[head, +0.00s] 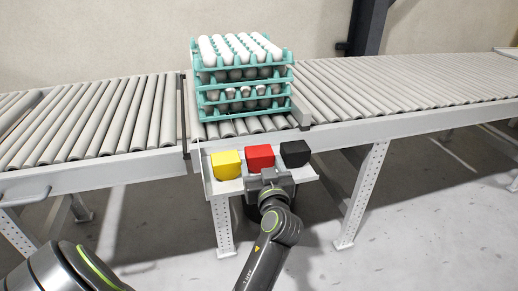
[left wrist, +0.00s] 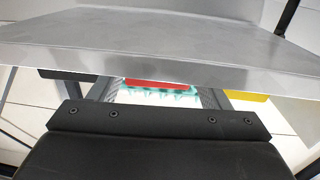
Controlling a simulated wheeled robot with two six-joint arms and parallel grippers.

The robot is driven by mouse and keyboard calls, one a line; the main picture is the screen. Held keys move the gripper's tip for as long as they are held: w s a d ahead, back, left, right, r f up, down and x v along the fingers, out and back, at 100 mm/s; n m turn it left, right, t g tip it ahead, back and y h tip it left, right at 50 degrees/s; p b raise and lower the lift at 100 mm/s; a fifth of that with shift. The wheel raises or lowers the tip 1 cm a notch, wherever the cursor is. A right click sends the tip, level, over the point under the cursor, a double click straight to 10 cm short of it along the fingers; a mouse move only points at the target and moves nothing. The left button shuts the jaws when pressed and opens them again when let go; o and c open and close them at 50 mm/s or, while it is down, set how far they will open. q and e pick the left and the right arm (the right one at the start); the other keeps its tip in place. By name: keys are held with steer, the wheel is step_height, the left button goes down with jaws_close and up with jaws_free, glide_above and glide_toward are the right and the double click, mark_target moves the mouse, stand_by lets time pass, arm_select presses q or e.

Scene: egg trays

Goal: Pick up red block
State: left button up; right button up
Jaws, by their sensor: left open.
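The red block (head: 260,157) sits on a small shelf (head: 222,187) at the front of the conveyor, between the yellow block (head: 227,164) and the black block (head: 295,153). My left gripper (head: 269,177) is open at the shelf's front edge, just in front of the red block and covering its lower right part. In the left wrist view, part of the red block (left wrist: 155,84) shows between the spread fingers of the gripper (left wrist: 160,92). I cannot tell whether the fingers reach around it. My right gripper is not in view.
Stacked teal egg trays (head: 243,77) with white eggs stand on the roller conveyor (head: 400,82) behind the shelf. The yellow block (left wrist: 246,96) shows at the right in the left wrist view, below the metal plate (left wrist: 160,38). A support leg (head: 362,195) stands right of the shelf.

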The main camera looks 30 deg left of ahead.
arm_select(q)
steer(key=shift+w+a+f, duration=0.1)
steer(key=shift+w+a, duration=0.1)
steer(key=shift+s+d, duration=0.1)
steer(key=shift+d, duration=0.05)
steer(key=shift+d+r, duration=0.1)
steer(key=shift+r, duration=0.15)
steer(key=shift+c, duration=1)
steer(key=c, duration=0.6)
